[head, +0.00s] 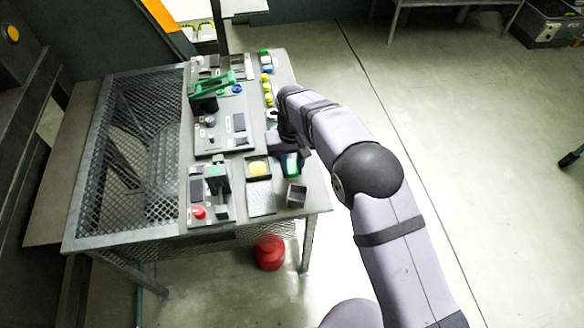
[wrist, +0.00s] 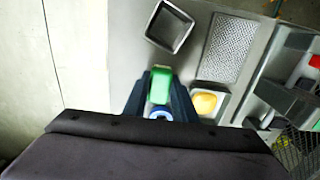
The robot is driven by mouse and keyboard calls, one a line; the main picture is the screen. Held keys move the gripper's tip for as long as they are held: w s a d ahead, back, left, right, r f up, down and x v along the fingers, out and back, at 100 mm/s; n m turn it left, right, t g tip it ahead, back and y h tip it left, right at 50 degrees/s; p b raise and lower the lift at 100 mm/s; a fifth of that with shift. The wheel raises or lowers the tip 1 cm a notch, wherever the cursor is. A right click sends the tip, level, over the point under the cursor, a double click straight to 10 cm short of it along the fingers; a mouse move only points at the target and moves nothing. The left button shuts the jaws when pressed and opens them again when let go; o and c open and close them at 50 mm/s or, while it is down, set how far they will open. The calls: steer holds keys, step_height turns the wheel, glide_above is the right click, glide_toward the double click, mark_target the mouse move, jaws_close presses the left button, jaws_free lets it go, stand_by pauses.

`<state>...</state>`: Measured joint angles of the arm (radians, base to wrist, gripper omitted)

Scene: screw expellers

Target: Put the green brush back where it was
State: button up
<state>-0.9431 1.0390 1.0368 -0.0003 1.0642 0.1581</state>
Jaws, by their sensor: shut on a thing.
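The green brush (head: 292,166) is between the fingers of my gripper (head: 286,150), over the right side of the metal bench. In the wrist view the brush shows as a green block (wrist: 160,84) between the two dark fingers of my gripper (wrist: 159,98), which are shut on it. A small blue and white part (wrist: 158,115) shows just behind the green block; I cannot tell whether it belongs to the brush. I cannot tell whether the brush touches the bench top.
An open square metal cup (head: 297,195) stands near the bench's front right corner. Beside it are a textured plate (head: 262,203) and a tray with a yellow item (head: 258,169). Several yellow pieces (head: 267,88) line the right edge farther back. A control panel with a red button (head: 199,212) is left.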

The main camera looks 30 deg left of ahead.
mark_target(292, 168)
steer(key=shift+f, duration=0.6)
steer(key=shift+f, duration=0.2)
steer(key=o, duration=0.9)
steer(key=shift+o, duration=0.2)
step_height(292, 168, up, 12)
steer(key=b, duration=0.2)
steer(key=shift+r, duration=0.2)
